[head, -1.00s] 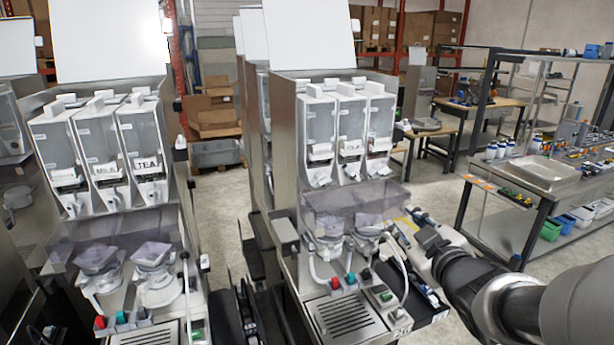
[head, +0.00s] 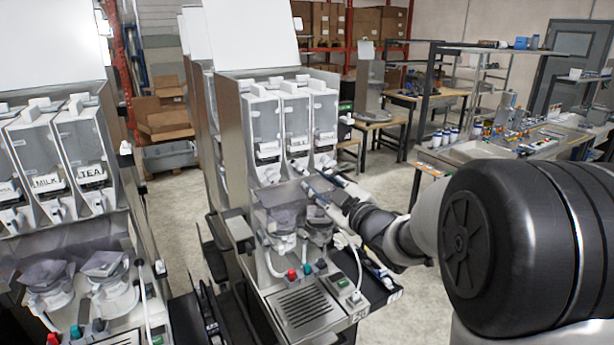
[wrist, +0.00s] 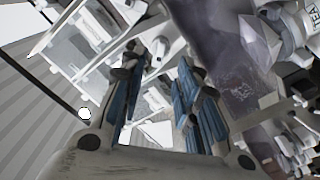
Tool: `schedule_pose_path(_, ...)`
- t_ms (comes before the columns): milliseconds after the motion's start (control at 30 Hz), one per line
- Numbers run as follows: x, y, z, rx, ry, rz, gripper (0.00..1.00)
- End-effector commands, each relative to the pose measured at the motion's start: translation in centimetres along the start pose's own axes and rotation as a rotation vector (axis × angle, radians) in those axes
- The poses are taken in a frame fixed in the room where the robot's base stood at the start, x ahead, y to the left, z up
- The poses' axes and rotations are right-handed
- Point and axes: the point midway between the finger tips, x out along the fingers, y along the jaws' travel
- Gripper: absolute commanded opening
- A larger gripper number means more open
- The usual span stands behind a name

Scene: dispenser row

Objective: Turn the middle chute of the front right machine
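The front right machine (head: 232,150) has three clear canisters side by side, each with a white chute low on its front. The middle chute (head: 299,163) is white and hangs below the middle canister (head: 296,120). My gripper (head: 314,182) is just below and to the right of it, in front of the machine. In the wrist view my gripper (wrist: 158,85) has its two blue-padded fingers apart, with white and grey machine parts beyond the gap. I cannot tell whether a finger touches the chute. Nothing is seen held.
A translucent hood (head: 275,195) lies below the chutes, above the mixing cups, close to my fingers. A drip tray (head: 303,308) juts out at the bottom. Another machine (head: 75,215) stands at the left. A bench (head: 480,150) with goods stands behind on the right.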

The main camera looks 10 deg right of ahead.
Motion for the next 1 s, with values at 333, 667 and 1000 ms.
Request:
schedule_pose_path(333, 5.3, 0.0, 0.0, 0.0, 0.0, 0.0, 0.3)
schedule_pose_path(667, 6.0, 0.0, 0.0, 0.001, 0.0, 0.0, 0.3)
schedule_pose_path(1000, 5.9, 0.0, 0.0, 0.0, 0.0, 0.001, 0.11)
